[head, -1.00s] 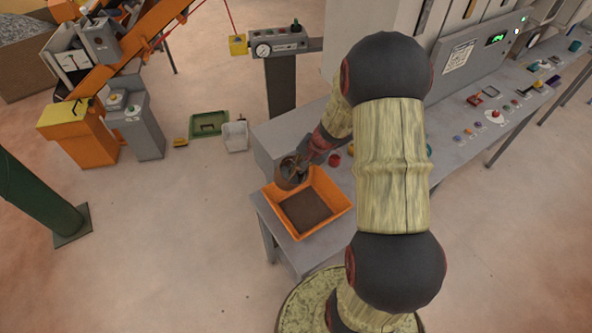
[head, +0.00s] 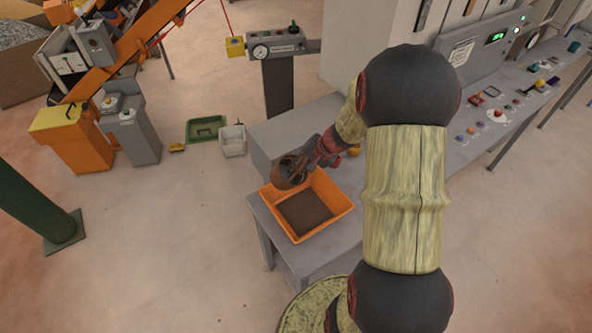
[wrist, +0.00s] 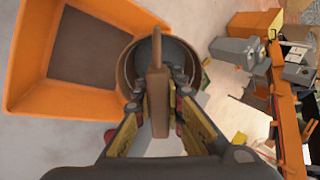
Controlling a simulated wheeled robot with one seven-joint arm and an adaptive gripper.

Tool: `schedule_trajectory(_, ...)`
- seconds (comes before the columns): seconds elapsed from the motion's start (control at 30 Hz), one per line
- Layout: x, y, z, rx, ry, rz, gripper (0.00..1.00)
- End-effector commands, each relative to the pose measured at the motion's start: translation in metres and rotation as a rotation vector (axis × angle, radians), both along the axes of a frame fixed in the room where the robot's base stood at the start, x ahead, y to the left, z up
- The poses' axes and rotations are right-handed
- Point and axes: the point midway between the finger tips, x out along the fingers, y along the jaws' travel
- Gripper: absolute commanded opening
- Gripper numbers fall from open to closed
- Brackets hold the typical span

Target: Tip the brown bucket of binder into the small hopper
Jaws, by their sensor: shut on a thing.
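The brown bucket (head: 287,175) is held at the far left corner of the orange hopper (head: 333,191), its base near or over the rim. In the wrist view the bucket (wrist: 126,84) is seen from above, beside the orange hopper (wrist: 20,92). My gripper (head: 308,158) is shut on the bucket's handle, which shows as an upright brown bar between the fingers (wrist: 157,100) in the wrist view. The bucket looks roughly upright. Its inside looks dark grey, partly hidden by the handle and fingers. Dark brown material covers the hopper's floor.
The hopper stands on a grey bench (head: 266,215). A control panel with buttons (head: 490,110) runs along the right. A gauge post (head: 280,85) stands behind. A white bin (head: 232,142) and a green tray (head: 203,131) sit on the floor. My arm hides part of the bench.

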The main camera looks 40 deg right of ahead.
Motion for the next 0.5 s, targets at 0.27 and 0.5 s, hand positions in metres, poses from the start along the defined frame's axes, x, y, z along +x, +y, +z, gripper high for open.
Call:
schedule_trajectory(0.27, -0.0019, -0.0021, -0.0042, 0.018, -0.042, -0.002, 0.0)
schedule_trajectory(0.5, -0.0038, -0.0032, -0.0058, 0.038, -0.08, -0.003, 0.0)
